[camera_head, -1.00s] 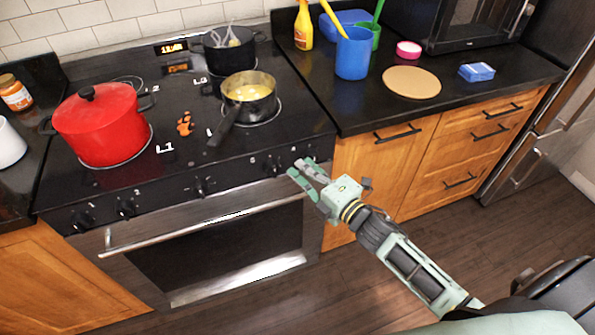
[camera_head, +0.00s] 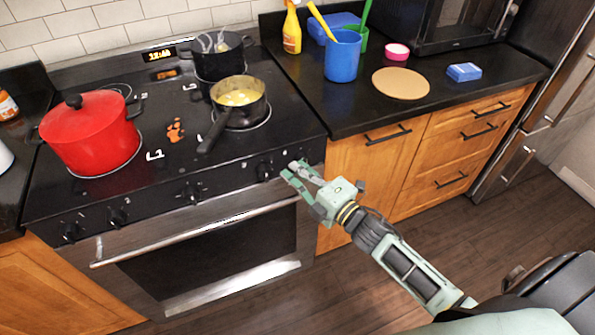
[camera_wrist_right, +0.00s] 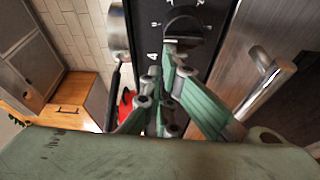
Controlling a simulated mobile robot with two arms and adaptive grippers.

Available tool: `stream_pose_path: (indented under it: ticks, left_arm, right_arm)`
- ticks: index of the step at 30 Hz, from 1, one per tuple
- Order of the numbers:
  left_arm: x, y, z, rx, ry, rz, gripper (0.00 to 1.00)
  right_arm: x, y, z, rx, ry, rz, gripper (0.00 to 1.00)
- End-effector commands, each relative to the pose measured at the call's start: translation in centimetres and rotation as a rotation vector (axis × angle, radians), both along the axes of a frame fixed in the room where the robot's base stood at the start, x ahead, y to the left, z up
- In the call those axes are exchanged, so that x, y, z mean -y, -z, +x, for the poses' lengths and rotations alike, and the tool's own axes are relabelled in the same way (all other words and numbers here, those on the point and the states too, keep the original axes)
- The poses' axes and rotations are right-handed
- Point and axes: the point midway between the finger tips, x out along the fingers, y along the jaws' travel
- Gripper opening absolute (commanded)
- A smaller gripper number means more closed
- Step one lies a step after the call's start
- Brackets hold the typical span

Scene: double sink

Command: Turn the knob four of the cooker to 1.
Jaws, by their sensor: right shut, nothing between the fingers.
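The cooker (camera_head: 175,165) has a black front panel with a row of black knobs. The knob on the right part of the panel (camera_head: 265,170) looks like knob four, but its number is too small to read surely. My right gripper (camera_head: 287,172) is shut and empty at the panel's right end, just right of that knob. In the right wrist view a dark knob (camera_wrist_right: 183,22) is just beyond the fingertips of the right gripper (camera_wrist_right: 178,48); the fingers partly cover it. I cannot tell whether they touch it. My left gripper is not in view.
The oven handle (camera_head: 195,232) sticks out below the knobs. A red pot (camera_head: 90,135), a pan (camera_head: 240,100) with yellow food and a dark pot (camera_head: 220,62) stand on the hob. A counter (camera_head: 350,115) with cups is at right.

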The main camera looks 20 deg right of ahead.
Motion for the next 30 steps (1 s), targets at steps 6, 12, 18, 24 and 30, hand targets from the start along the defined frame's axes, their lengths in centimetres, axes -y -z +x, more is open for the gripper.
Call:
stream_pose_path:
  ticks: [6,12,18,24,30]
  left_arm:
    - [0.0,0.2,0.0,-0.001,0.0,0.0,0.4]
    - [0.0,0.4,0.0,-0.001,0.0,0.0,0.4]
    - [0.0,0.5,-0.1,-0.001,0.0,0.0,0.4]
    - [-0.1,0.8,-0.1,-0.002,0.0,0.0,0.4]
    - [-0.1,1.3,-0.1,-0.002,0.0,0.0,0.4]
  right_arm:
    - [0.1,-0.1,0.0,0.001,0.0,0.04,0.0]
    - [0.2,-0.2,0.0,0.0,0.0,0.083,0.0]
    - [0.4,-0.4,0.0,0.0,0.0,0.13,0.0]
    - [0.6,-0.6,0.0,0.0,0.002,0.205,0.0]
    - [1.0,-0.9,0.0,0.0,0.002,0.332,0.0]
